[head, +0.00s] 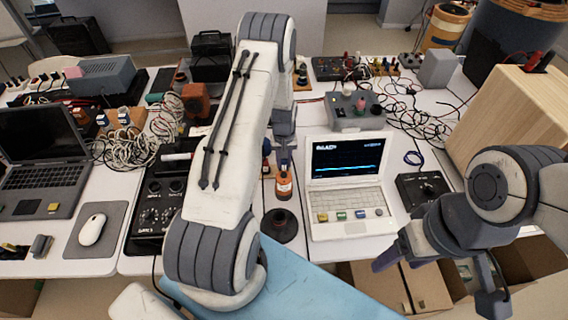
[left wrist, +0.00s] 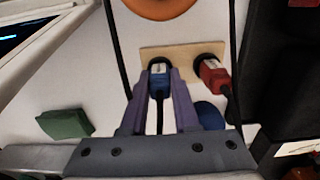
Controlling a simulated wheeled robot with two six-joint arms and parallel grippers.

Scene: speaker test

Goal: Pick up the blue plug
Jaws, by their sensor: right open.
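The blue plug (left wrist: 158,82) stands in a small wooden board (left wrist: 182,52) in the left wrist view, with a dark cable running from it towards my wrist. My left gripper (left wrist: 160,76) has its two purple fingers against both sides of the plug. A red plug (left wrist: 213,76) sits in the same board, just right of the right finger. In the head view my left gripper (head: 284,158) is small and partly hidden by my arm, above the bench near an orange bottle. My right gripper (head: 438,280) is open and empty at the lower right, beyond the bench's front edge.
A white laptop (head: 345,190) stands right of my left gripper. The orange bottle (head: 284,184) and a dark round stand (head: 280,226) are in front of it. A black box with knobs (head: 150,215) is to the left. A green block (left wrist: 65,123) and cables lie nearby.

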